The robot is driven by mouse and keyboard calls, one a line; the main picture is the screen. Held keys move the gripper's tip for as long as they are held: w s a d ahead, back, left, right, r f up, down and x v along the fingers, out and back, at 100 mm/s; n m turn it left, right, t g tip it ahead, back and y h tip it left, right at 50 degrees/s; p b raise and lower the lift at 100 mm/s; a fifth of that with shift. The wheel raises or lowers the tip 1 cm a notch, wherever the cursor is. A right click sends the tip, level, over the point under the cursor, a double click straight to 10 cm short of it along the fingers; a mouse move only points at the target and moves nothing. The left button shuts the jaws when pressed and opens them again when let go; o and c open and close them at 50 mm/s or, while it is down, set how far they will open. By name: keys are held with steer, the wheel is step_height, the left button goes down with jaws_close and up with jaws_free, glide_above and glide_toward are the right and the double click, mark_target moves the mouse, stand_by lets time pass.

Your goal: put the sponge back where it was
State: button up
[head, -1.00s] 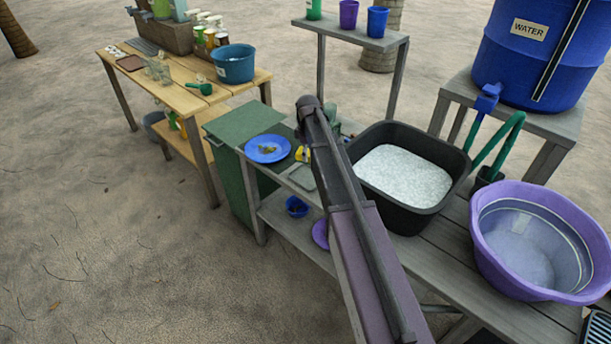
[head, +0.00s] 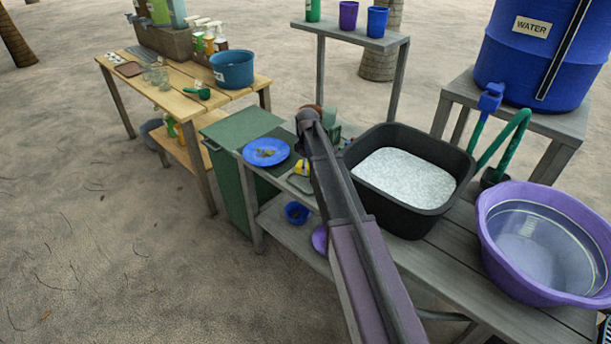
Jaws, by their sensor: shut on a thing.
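The yellow sponge (head: 302,168) shows just left of my arm in the head view, close above or at the small grey-green dish (head: 300,184) on the grey bench. My gripper (head: 304,161) is mostly hidden behind my arm; it is shut on the sponge. The picture does not show clearly whether the sponge touches the dish.
A blue plate (head: 266,152) lies left of the sponge. A black tub of pale material (head: 404,178) stands close on the right, with a purple basin (head: 540,245) beyond it. A blue bowl (head: 296,212) sits on the lower shelf.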

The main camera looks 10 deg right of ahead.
steer(key=shift+f+b, duration=1.85)
steer(key=shift+f, duration=0.05)
steer(key=shift+f, duration=0.2)
steer(key=o, duration=1.2)
steer(key=shift+c, duration=0.2)
steer(key=shift+r, duration=0.25)
step_height(320, 180, up, 12)
steer(key=p, duration=1.2)
